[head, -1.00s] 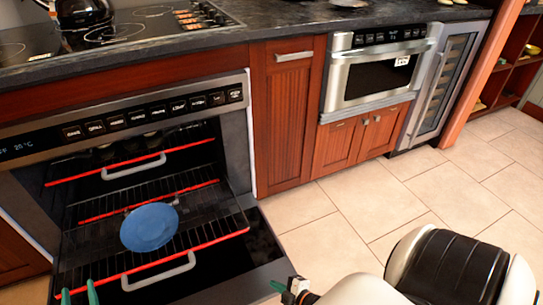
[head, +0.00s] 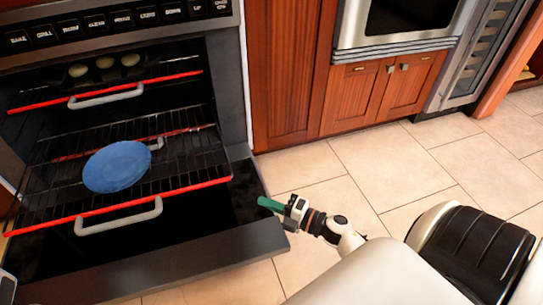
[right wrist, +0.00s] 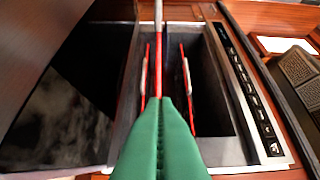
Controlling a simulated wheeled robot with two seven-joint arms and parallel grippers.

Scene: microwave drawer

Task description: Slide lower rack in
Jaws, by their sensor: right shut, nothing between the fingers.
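The lower rack (head: 195,188) is a dark wire rack with a red front bar and a grey handle (head: 118,216). It is pulled out of the oven, over the open door. A blue plate (head: 117,167) rests on it. My right gripper (head: 268,204) has green fingers, shut and empty, to the right of the rack and near the open door's right edge. It touches no handle. In the right wrist view, the shut fingers (right wrist: 163,105) point towards the oven, with red rack bars beyond them. My left gripper is out of view.
The open oven door (head: 215,245) extends below the lower rack. An upper rack (head: 170,79) with a red bar and handle sits above, with round items behind it. Wooden cabinets (head: 290,75) stand to the right. The tiled floor (head: 330,195) is clear there.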

